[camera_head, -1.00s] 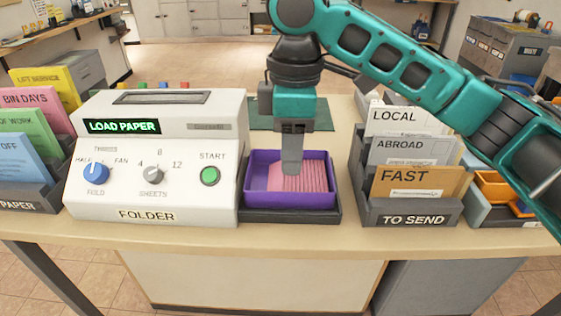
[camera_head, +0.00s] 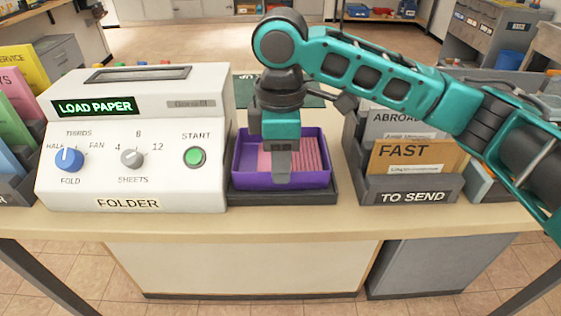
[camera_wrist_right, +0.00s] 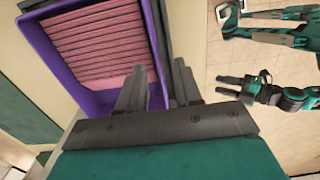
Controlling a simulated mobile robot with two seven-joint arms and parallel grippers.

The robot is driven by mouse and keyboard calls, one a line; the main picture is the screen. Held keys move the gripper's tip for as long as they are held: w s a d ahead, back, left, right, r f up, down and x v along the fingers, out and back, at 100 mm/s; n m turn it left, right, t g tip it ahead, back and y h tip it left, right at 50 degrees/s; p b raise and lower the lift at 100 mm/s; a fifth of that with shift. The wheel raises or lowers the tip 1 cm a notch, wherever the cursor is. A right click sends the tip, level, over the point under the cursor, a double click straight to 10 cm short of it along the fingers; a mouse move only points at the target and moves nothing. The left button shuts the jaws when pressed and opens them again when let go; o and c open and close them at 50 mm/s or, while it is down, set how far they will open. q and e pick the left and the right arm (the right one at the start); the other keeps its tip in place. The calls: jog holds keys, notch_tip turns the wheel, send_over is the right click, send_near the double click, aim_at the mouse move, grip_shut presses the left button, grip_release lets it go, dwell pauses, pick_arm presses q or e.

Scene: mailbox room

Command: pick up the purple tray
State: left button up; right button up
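The purple tray (camera_head: 250,178) sits on a dark base, just right of the folder machine, and holds pink folded paper (camera_head: 306,155). It also shows at the upper left of the right wrist view (camera_wrist_right: 62,72). My right gripper (camera_head: 282,180) points down at the tray's front wall. In the right wrist view its fingers (camera_wrist_right: 158,88) are apart, one inside the tray and one outside, with the wall between them. Contact with the wall cannot be told. My left gripper (camera_wrist_right: 232,86) shows only in the right wrist view, away from the tray, apparently open and empty.
The white folder machine (camera_head: 95,180) stands close on the tray's left. The dark TO SEND rack (camera_head: 412,190) with envelopes stands to the right, with a narrow strip of bare table between. The table's front edge (camera_head: 270,228) is clear. A green mat lies behind the tray.

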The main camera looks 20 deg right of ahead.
notch_tip(320, 180, down, 4)
jog(key=shift+w+r+b, duration=0.1)
jog(key=shift+r+b, duration=0.15)
jog(key=shift+b, duration=0.1)
jog(key=shift+r, duration=0.1)
grip_shut()
